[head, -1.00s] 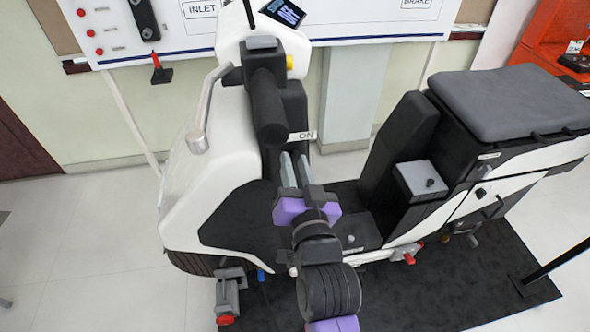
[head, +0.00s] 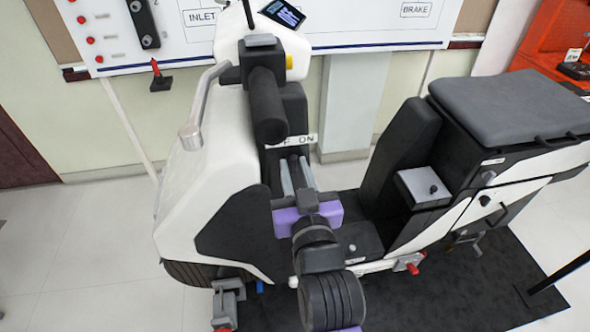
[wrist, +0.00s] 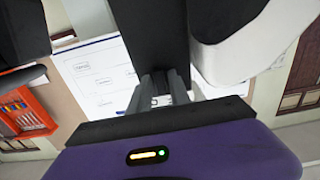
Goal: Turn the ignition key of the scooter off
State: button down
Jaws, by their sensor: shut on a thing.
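The white and black scooter (head: 185,205) stands side-on in the head view, its front at the left. My gripper (head: 292,165) reaches to the dark column below the handlebar grip, under a white label (head: 306,139) reading ON, with a partly hidden word beside it. In the wrist view my gripper (wrist: 159,84) is shut on a small dark piece (wrist: 160,80) at the column, which I take for the ignition key. The key is mostly hidden by the fingers and cannot be seen in the head view. I cannot read its angle.
The black handlebar grip (head: 267,108) juts out just above my gripper. The scooter's seat (head: 510,95) and a grey box (head: 422,187) are to the right. A whiteboard (head: 350,22) is on the wall behind. The floor at the left is clear.

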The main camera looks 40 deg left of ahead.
jog(key=shift+f, duration=0.1)
jog(key=c, duration=1.4)
grip_release()
jog(key=shift+c, duration=0.2)
jog(key=b+v, duration=0.1)
jog(key=v, duration=0.7)
